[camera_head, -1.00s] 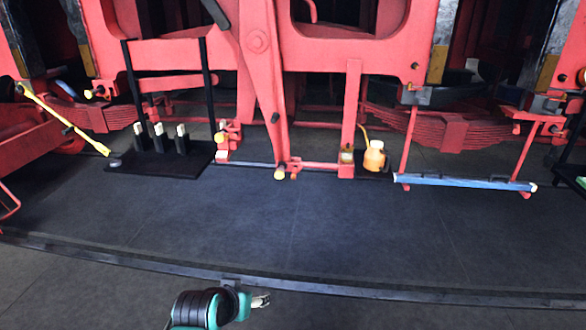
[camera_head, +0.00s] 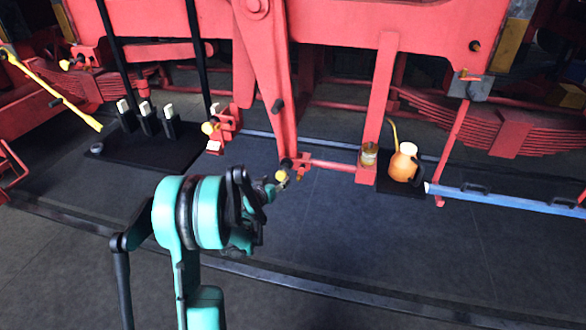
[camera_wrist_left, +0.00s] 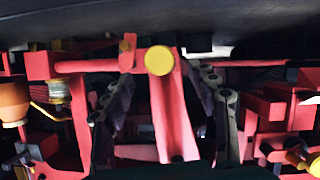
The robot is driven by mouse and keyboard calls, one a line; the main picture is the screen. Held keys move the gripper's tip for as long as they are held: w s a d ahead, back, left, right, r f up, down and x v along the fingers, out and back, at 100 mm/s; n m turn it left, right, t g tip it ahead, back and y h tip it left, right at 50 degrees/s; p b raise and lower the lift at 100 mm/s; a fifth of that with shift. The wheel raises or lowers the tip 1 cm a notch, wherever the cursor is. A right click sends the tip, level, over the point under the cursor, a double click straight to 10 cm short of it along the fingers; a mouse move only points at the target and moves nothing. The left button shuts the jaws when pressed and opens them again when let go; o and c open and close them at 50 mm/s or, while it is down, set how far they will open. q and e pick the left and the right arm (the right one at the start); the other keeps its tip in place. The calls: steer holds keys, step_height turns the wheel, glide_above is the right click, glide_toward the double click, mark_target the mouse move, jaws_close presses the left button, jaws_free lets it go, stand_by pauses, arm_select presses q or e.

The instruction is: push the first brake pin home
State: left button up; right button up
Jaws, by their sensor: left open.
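The yellow round head of a brake pin (camera_head: 282,176) sits at the lower end of the red hanging lever (camera_head: 268,90), where a red horizontal rod (camera_head: 330,166) meets it. In the left wrist view, the yellow pin head (camera_wrist_left: 159,60) faces the camera near the middle, in front of the red lever. My left gripper (camera_head: 268,190) is close to the pin in the head view. Its two dark fingers (camera_wrist_left: 167,76) are spread apart with the pin head between their lines of sight; the exact gap in depth cannot be told. My right gripper is not in view.
Another yellow knob (camera_head: 208,128) is on a red bracket to the left. A black stand (camera_head: 150,155) with several pale-topped pieces is behind my arm. An orange oil can (camera_head: 403,162) and a blue bar (camera_head: 500,198) are at right. The dark floor at front right is clear.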

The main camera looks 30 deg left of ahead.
mark_target(280, 177)
arm_select(q)
steer(key=b+x, duration=0.2)
steer(key=x, duration=0.4)
steer(key=shift+f, duration=0.2)
steer(key=shift+w, duration=0.5)
steer(key=shift+c, duration=0.3)
jaws_close()
